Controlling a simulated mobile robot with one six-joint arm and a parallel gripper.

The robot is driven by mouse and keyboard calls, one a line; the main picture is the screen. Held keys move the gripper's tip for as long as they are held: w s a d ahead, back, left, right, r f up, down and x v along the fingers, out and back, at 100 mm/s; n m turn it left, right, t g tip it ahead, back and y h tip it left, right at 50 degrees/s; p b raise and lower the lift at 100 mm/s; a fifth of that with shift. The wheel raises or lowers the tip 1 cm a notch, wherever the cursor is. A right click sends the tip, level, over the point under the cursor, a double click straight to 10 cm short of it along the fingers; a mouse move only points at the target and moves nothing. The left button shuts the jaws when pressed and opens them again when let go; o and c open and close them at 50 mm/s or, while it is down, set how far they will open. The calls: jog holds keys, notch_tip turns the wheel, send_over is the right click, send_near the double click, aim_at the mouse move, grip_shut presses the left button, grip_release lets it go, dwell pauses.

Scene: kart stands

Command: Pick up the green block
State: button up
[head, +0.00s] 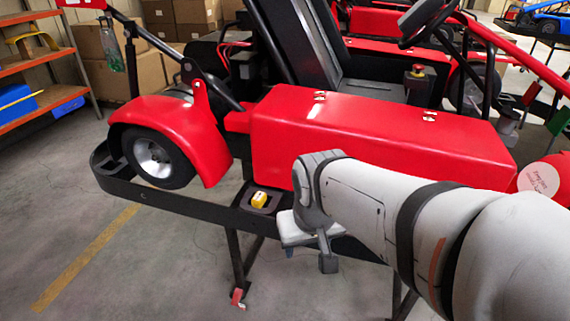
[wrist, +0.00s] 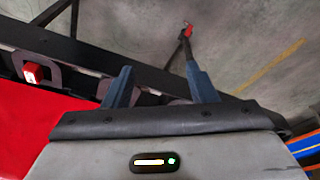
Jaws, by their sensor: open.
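I cannot make out a green block on the kart's black side rail in either view. A small yellow block (head: 259,199) sits in a dark holder on the rail (head: 215,207) in the head view, left of my gripper (head: 309,258). A red block (wrist: 33,73) sits in a similar holder in the wrist view, left of my gripper (wrist: 161,86). My gripper is open, its two fingers apart over the rail. I see nothing held between them. My arm hides part of the rail in the head view.
A stand leg (head: 234,260) goes down to a red-tipped foot. Shelves (head: 38,70) stand at the left. Open concrete floor (head: 150,285) lies in front.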

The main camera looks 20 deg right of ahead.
jog(key=w+d+f+m+p, duration=0.1)
jog(key=w+d+f+m, duration=0.1)
jog(key=w+d, duration=0.2)
jog(key=w+d+f+m+h+p, duration=0.1)
jog(key=w+d+f, duration=0.1)
jog(key=w+d, duration=0.2)
jog(key=w+d+f+m+t+h, duration=0.1)
jog(key=w+d+f+m, duration=0.1)
jog(key=w+d, duration=0.2)
jog(key=shift+w+f+m+p, duration=0.15)
jog(key=shift+w+f+p, duration=0.05)
jog(key=shift+w, duration=0.6)
jog(key=shift+w+f+m+p, duration=0.15)
jog(key=shift+w+f+p, duration=0.05)
jog(key=shift+w, duration=0.55)
jog(key=x, duration=0.5)
jog(key=shift+w+a+f+b, duration=0.2)
jog(key=shift+w+f+b, duration=0.05)
jog(key=shift+f+b, duration=0.1)
jog(key=c, duration=1)
